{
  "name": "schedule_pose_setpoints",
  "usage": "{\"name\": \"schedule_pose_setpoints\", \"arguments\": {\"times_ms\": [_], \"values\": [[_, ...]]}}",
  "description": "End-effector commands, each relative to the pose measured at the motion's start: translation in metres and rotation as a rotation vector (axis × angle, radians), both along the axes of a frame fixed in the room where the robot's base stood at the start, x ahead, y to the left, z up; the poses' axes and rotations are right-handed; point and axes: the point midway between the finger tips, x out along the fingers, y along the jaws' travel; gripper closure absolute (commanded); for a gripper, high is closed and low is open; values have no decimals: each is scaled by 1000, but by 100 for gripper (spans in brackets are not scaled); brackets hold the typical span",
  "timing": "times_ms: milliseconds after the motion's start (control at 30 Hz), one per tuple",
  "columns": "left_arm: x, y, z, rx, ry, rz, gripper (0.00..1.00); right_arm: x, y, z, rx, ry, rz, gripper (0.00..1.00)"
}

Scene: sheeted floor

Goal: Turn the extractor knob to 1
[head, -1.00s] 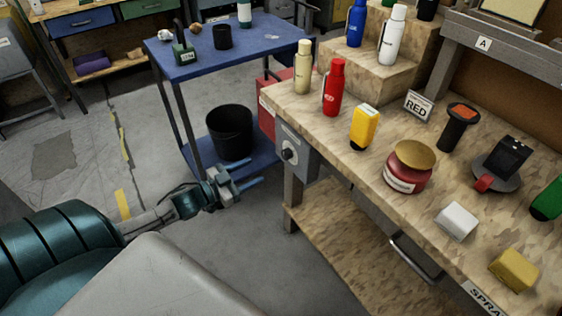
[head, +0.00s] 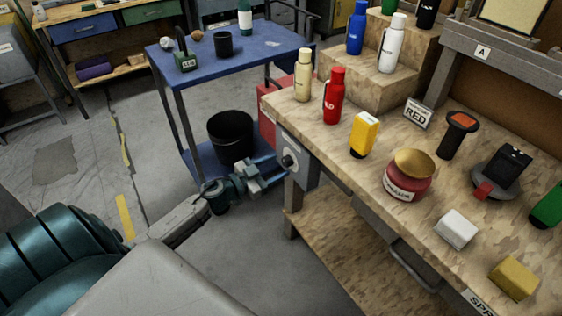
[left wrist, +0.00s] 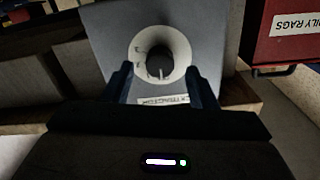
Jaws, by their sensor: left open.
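The extractor knob (head: 288,161) is a dark round knob on a pale dial, on a grey box (head: 300,152) fixed to the end of the workbench. In the left wrist view the pale dial (left wrist: 179,54) faces me, with a dark centre and small marks I cannot read. A label (left wrist: 163,100) below it is partly hidden by a finger. My left gripper (head: 270,166) is open, its blue fingers pointing at the knob. In the left wrist view the fingertips (left wrist: 163,72) stand either side of the dial's lower part. I cannot tell whether they touch the knob. My right gripper is not in view.
The wooden workbench (head: 385,200) holds bottles, a red jar (head: 408,176) and several other items. A blue cart (head: 235,48) with a black bin (head: 230,133) on its lower shelf stands behind my left gripper. A red box (left wrist: 285,35) is beside the grey box.

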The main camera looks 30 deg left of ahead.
Motion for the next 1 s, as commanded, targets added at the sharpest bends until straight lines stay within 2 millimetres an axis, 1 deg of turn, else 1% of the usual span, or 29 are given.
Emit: {"name": "schedule_pose_setpoints", "arguments": {"times_ms": [33, 200, 333, 567, 700, 800, 1000], "values": [[7, -3, 3, -3, -4, 2, 48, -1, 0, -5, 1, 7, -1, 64], [19, -8, 1, -2, -2, 2, 48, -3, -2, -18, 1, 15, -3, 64], [22, -9, 0, 0, 0, 0, 48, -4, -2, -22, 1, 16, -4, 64], [23, -9, 0, 0, 0, 0, 48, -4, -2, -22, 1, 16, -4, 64], [23, -9, 0, 0, 0, 0, 76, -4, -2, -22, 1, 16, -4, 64], [23, -9, 0, 0, 0, 0, 93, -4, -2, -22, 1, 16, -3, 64], [22, -9, 0, 10, -4, 0, 93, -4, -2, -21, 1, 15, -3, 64]]}}
